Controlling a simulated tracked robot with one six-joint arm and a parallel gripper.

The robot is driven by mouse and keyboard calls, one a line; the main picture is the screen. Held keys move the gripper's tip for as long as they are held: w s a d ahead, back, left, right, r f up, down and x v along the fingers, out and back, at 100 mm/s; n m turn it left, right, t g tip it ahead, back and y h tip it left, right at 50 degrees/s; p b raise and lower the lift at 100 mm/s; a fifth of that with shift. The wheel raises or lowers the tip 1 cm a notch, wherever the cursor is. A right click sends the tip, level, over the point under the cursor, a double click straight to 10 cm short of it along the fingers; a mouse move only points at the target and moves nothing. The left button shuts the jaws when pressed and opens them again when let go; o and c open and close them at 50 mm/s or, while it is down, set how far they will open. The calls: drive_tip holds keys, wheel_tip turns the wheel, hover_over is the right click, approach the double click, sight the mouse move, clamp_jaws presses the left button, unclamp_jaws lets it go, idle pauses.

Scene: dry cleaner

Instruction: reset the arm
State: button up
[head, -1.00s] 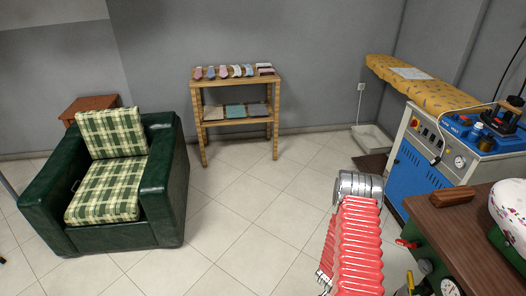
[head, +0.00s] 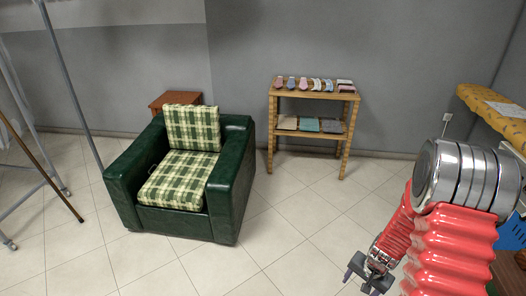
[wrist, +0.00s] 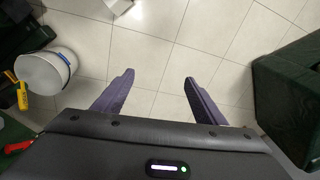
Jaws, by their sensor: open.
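My red, ribbed arm rises at the lower right of the head view, with a silver ringed joint at its top. My gripper (head: 366,275) hangs low beside it, over the tiled floor. In the wrist view my gripper (wrist: 158,85) shows two dark purple fingers spread apart. Only bare floor tiles show between them, so it is open and empty.
A green armchair (head: 228,190) with a plaid cushion stands left of centre. A wooden rack (head: 350,96) with ties and folded cloths is against the wall. A white bucket (wrist: 43,72) is left of my fingers. Metal poles (head: 68,80) stand at far left. Floor between is clear.

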drive_tip(key=s+a+r+n+t, duration=0.1)
drive_tip(key=s+a+r+n, duration=0.2)
drive_tip(key=r, duration=1)
drive_tip(key=s+a+r+n+t, duration=0.1)
drive_tip(key=s+a+r+n, duration=0.2)
drive_tip(key=s+a+r, duration=0.4)
drive_tip(key=s+a+r+n+t, duration=0.2)
drive_tip(key=s+a+r, duration=0.3)
drive_tip(key=r, duration=1.3)
drive_tip(key=shift+s+a+r+n, duration=0.35)
drive_tip(key=shift+a+n, duration=0.25)
drive_tip(key=shift+a, duration=0.35)
drive_tip(key=shift+s, duration=0.1)
